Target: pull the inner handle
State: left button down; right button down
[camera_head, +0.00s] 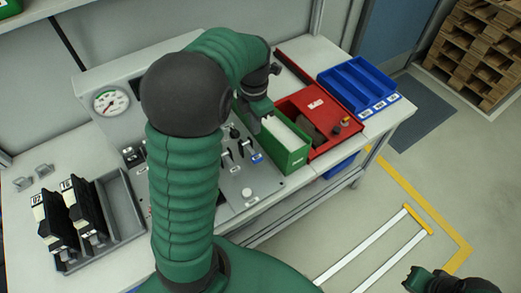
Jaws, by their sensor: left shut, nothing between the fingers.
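A grey control panel (266,186) on the bench carries small levers with dark handles, one (243,147) right of my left arm and another (226,156) beside it. I cannot tell which is the inner handle; my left arm covers part of the panel. My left gripper (266,116) is shut and empty, just beyond the levers at the near-left edge of the green box (290,160). It looks apart from the levers. My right gripper (409,279) is at the bottom right, low over the floor, far from the panel; its finger opening is unclear.
A red tray (322,148) and a blue bin (357,85) stand right of the green box. A gauge (111,101) sits at the panel's back left. A grey tray (122,205) with black devices is at left.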

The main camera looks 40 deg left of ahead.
pick_arm(q)
send_near(257, 158)
jog(key=f, duration=0.7)
jog(key=shift+a+p, duration=0.25)
jog(key=shift+p, duration=0.1)
jog(key=shift+d+f, duration=0.1)
jog(key=shift+d, duration=0.05)
